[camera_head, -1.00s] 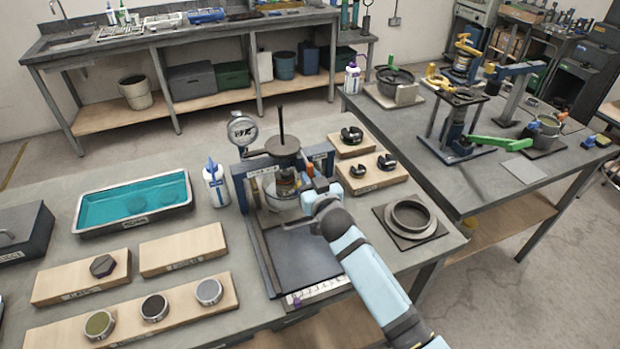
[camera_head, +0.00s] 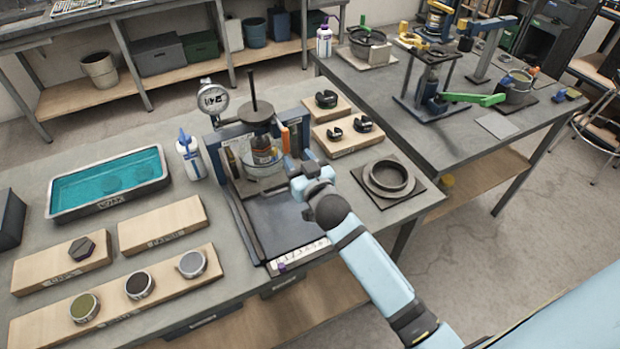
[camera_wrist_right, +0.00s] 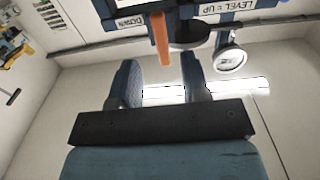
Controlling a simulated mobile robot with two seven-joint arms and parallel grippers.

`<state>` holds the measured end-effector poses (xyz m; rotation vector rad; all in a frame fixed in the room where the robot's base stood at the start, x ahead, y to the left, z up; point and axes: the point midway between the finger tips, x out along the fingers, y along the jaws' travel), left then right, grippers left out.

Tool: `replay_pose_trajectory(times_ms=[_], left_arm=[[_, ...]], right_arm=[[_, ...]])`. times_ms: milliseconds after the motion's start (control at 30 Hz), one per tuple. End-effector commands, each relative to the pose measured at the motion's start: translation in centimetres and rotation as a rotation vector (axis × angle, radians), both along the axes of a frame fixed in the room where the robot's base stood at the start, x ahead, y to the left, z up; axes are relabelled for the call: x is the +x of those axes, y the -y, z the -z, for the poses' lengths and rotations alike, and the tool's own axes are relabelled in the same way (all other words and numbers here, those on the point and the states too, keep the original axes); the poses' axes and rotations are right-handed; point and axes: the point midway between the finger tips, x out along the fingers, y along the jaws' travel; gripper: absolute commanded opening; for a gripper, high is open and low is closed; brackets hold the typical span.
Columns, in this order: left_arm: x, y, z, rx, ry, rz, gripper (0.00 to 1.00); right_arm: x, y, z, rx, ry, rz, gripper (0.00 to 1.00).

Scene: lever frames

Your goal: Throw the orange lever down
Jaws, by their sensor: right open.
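The orange lever (camera_head: 285,140) stands upright on the right side of the test stand (camera_head: 229,148) on the near bench. In the right wrist view the lever (camera_wrist_right: 160,38) is a short orange bar, just beyond the fingertips and between them in the picture. Labels beside it read "DOWN" (camera_wrist_right: 130,22) and, at right, a text ending "= UP". My right gripper (camera_head: 298,168) is just in front of the lever, below it in the head view. Its two fingers (camera_wrist_right: 160,62) are apart with nothing between them, and I see no contact. My left gripper is out of view.
A glass vessel (camera_head: 263,160) and a dial gauge (camera_head: 213,99) are on the stand. Wooden blocks with dark parts (camera_head: 347,135) and a ring on a plate (camera_head: 388,178) sit to the right. A white bottle (camera_head: 192,157) and a teal tray (camera_head: 108,206) are left.

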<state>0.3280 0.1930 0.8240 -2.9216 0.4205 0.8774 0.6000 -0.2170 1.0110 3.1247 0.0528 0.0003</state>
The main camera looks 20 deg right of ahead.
Motion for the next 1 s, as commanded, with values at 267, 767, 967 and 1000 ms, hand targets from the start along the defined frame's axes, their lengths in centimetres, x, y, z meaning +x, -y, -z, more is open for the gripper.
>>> replay_pose_trajectory(times_ms=[267,767,967,1000], left_arm=[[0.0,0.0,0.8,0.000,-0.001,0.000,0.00],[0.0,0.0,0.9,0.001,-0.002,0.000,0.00],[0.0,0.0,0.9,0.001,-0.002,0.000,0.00],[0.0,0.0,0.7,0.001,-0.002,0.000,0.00]], right_arm=[[-5.4,0.2,0.1,0.000,-0.001,0.001,0.43],[-6.9,0.3,0.0,0.000,0.001,0.000,0.43],[-6.9,0.2,0.0,0.000,-0.001,0.000,0.43],[-7.1,0.2,0.1,-0.001,-0.009,-0.002,0.43]])
